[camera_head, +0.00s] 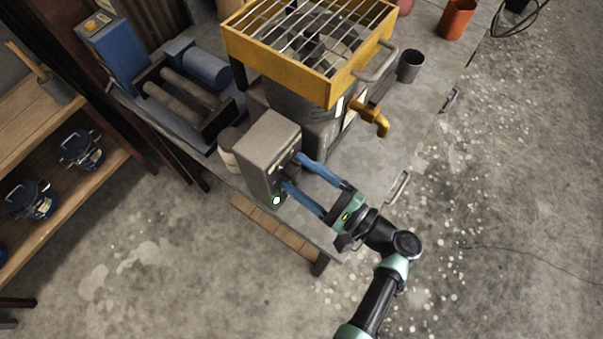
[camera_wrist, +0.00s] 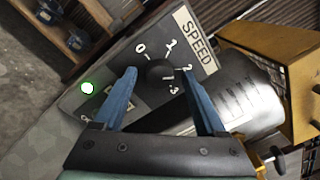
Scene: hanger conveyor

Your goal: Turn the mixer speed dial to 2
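The mixer speed dial (camera_wrist: 160,73) is a dark round knob on a grey panel marked SPEED, with 0, 1, 2 and 3 printed around it. Which number it points to cannot be made out. The panel belongs to a grey control box (camera_head: 262,150) beside the mixer in the head view. My gripper (camera_head: 293,169) reaches the front of this box from the right. Its two blue fingers are spread apart. In the wrist view the fingertips (camera_wrist: 158,72) are on either side of the dial, with gaps visible; contact cannot be seen.
A green light (camera_wrist: 87,88) glows on the panel below the dial. The mixer has a yellow grated top (camera_head: 280,80) and a brass tap (camera_head: 375,120) near my gripper. A dark cup (camera_head: 411,66) and an orange pot (camera_head: 456,19) stand farther back on the table (camera_head: 350,165).

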